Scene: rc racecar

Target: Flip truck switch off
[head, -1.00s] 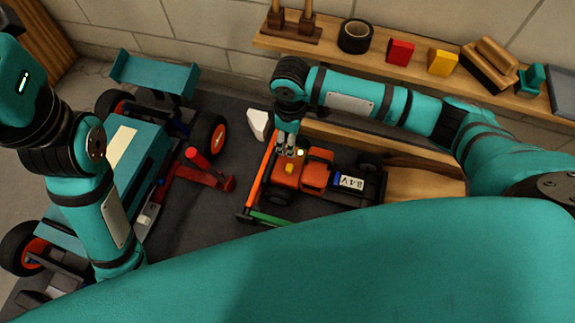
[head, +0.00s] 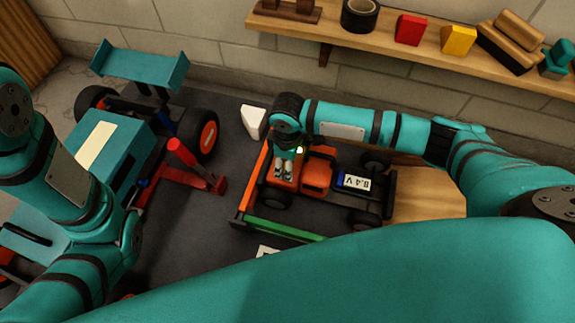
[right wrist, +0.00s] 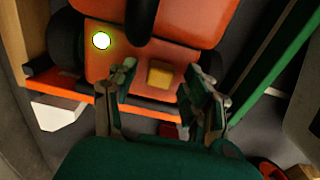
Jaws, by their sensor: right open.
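The orange toy truck (head: 318,176) stands on the dark mat, with a battery labelled 8.4 V (head: 357,182) on its rear bed. In the right wrist view its orange hood (right wrist: 135,62) carries a small yellow switch (right wrist: 160,74) and a glowing green-white light (right wrist: 101,40). The light also shows in the head view (head: 299,150), where the switch is hidden by my gripper. My right gripper (head: 284,176) is open and empty over the hood. In the wrist view its fingers (right wrist: 158,88) are on either side of the switch; contact cannot be told. My left gripper is out of view.
A green bar (head: 285,229) and an orange bar (head: 252,188) border the truck. A red jack (head: 195,167) and a large teal racecar (head: 110,145) are to the left. A white block (head: 252,121) is behind. A shelf with tape and blocks (head: 370,40) runs along the wall.

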